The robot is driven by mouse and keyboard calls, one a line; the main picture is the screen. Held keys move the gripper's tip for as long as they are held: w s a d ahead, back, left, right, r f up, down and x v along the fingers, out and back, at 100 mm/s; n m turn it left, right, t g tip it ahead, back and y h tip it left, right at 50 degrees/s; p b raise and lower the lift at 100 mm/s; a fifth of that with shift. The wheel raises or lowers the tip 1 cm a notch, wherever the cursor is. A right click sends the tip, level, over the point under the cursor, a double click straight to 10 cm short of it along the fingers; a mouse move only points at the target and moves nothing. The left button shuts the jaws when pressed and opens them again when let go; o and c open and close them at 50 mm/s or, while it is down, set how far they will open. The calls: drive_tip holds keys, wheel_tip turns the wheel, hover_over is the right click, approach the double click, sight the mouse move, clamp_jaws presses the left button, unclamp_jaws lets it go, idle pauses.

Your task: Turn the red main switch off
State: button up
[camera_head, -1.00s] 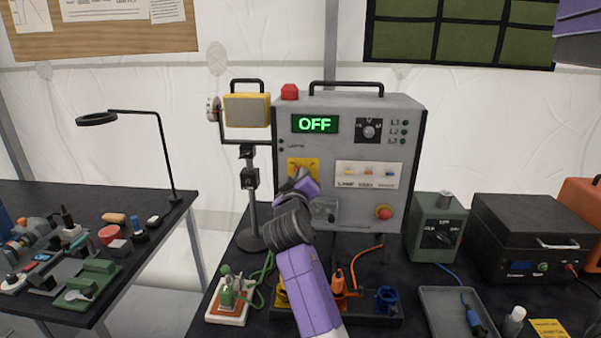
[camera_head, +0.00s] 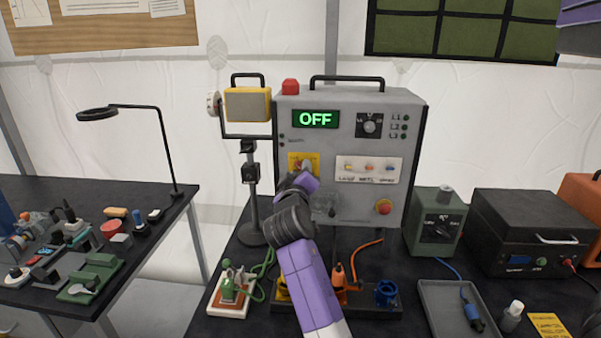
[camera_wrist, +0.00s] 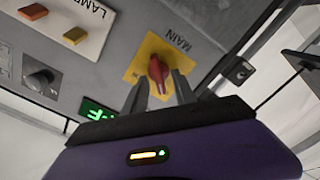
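The red main switch (camera_wrist: 157,72) is a rotary handle on a yellow plate (camera_wrist: 138,66) marked MAIN, on the grey panel box (camera_head: 350,120). In the head view the yellow plate (camera_head: 293,159) shows at the panel's left, with the switch largely hidden by my gripper (camera_head: 307,168). In the wrist view my gripper (camera_wrist: 161,80) has its two fingers apart, one on each side of the red handle. Gaps appear to show beside the handle; contact is unclear. The green display (camera_head: 315,119) reads OFF, and part of it shows in the wrist view (camera_wrist: 97,110).
A yellow lamp on a stand (camera_head: 247,105) is close on the left. Coloured sockets and cables lie below; a green box (camera_head: 437,220) stands on the right.

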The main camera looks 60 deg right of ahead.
drive_tip(key=b+v, duration=0.2)
drive_tip(key=v, duration=0.5)
drive_tip(key=shift+a, duration=0.4)
drive_tip(key=shift+r, duration=0.1)
